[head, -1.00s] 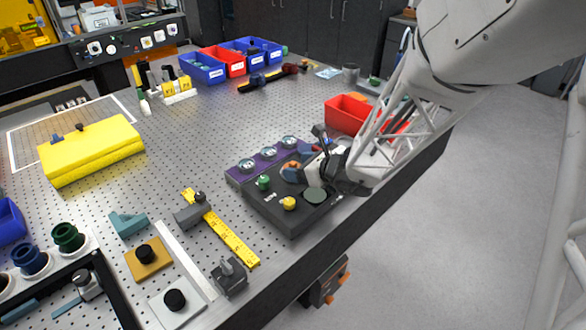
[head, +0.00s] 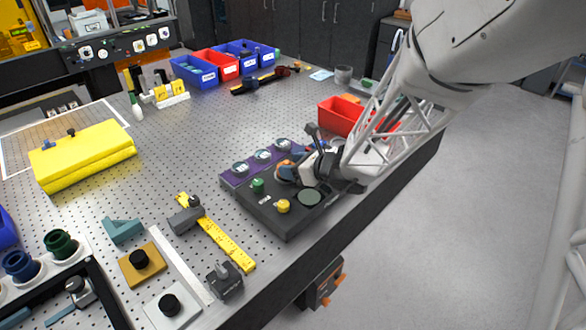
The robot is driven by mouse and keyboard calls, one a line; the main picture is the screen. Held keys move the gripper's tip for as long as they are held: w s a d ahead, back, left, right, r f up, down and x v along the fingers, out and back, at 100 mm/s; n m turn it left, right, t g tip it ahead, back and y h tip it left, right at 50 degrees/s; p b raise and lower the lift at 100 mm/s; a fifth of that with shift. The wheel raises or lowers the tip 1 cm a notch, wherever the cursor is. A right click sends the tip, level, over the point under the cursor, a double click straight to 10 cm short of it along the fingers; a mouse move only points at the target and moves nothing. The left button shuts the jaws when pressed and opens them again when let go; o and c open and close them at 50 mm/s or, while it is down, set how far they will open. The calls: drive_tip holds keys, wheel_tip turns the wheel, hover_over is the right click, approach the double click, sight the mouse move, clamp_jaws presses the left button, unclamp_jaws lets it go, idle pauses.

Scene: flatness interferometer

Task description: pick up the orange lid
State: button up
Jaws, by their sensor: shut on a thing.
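The orange lid (head: 284,174) is at the black tray (head: 285,221) with the purple back strip, beside the green-knobbed and yellow-knobbed lids. My gripper (head: 291,171) reaches in from the right and is shut on the orange lid. The fingers and the gripper body hide much of the lid. I cannot tell whether it still touches the tray or is slightly raised.
A green knob (head: 257,185) and a yellow knob (head: 283,206) stand close in front. Round clear-topped pieces (head: 262,156) line the purple strip. A red bin (head: 340,114) stands behind my gripper. The table edge runs close on the right.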

drive_tip(key=shift+r, duration=0.5)
drive_tip(key=shift+s+d+r, duration=0.1)
drive_tip(key=shift+s+r, duration=0.2)
drive_tip(key=shift+r, duration=0.45)
drive_tip(key=s+d+r, duration=0.1)
drive_tip(key=s+d, duration=0.3)
drive_tip(key=s, duration=1)
drive_tip(key=shift+s+r, duration=0.2)
drive_tip(key=shift+s, duration=0.2)
drive_tip(key=shift+d, duration=0.1)
